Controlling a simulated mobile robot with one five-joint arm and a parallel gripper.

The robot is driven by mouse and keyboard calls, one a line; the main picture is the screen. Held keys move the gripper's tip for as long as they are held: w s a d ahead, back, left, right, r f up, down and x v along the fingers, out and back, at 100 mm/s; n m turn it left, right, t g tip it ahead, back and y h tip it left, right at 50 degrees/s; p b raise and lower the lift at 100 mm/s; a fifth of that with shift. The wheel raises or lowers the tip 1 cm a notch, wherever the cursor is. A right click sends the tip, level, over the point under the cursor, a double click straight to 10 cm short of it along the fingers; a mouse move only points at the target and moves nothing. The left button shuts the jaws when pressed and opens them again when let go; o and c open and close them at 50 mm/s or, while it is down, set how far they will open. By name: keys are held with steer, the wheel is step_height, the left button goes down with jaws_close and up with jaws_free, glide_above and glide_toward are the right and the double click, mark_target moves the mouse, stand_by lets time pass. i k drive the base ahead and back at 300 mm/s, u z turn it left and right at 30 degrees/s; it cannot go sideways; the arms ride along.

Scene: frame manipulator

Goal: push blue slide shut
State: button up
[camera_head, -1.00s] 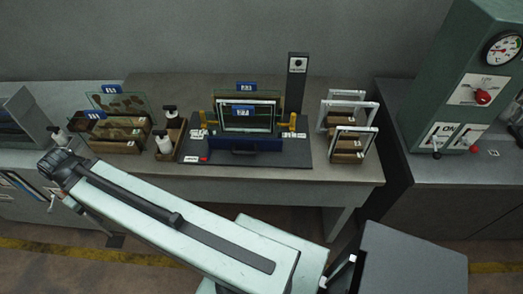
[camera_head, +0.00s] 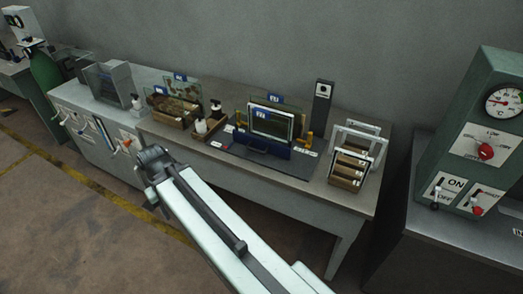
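The blue slide (camera_head: 264,145) is a low dark-blue bar with a handle on its front. It lies on the dark base plate (camera_head: 240,150) on the workbench, in front of an upright framed panel (camera_head: 271,124). My arm reaches up from the bottom of the view, and its end (camera_head: 152,165) is in front of the bench, left of the slide and apart from it. The gripper fingers are too small and dark to make out.
Wooden racks with white frames (camera_head: 350,165) stand at the right end of the bench. Pump bottles (camera_head: 201,126) and a rack of brown-patterned plates (camera_head: 170,112) stand left. A green machine (camera_head: 490,130) is at far right. Open floor lies at lower left.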

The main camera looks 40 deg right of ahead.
mark_target(257, 145)
steer(key=u, duration=1.65)
steer(key=i, duration=1.8)
steer(key=z, duration=4.05)
steer(key=i, duration=1)
steer(key=u, duration=0.1)
